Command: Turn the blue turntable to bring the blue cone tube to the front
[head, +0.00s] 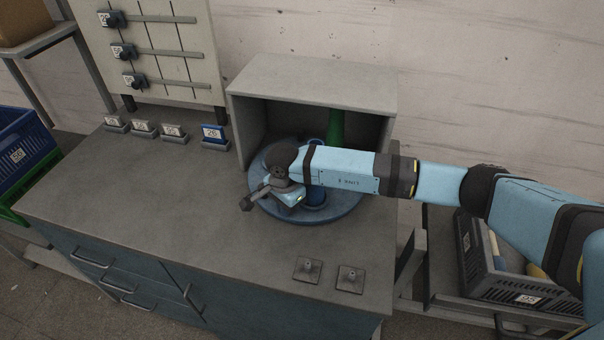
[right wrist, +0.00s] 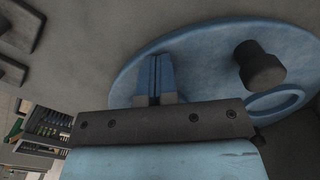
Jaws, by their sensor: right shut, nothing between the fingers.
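The round blue turntable (head: 350,208) lies on the bench, partly inside the grey open-fronted housing. My right arm crosses over it from the right, with the right gripper (head: 288,194) low over its front part. In the right wrist view the gripper's two blue fingers (right wrist: 155,75) are shut together and empty. They are beside a dark knob (right wrist: 258,65) on the turntable, apart from it. A green cone tube (head: 335,127) stands at the back. Blue shapes show behind and below my arm; I cannot tell which is the blue cone tube. My left gripper is not in view.
The housing (head: 315,80) closes in the turntable's back and sides. Two metal plates with pegs (head: 307,270) lie at the bench's front right. A row of labelled holders (head: 215,135) stands at the left. A dark crate (head: 510,280) is at the right. The bench's left front is clear.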

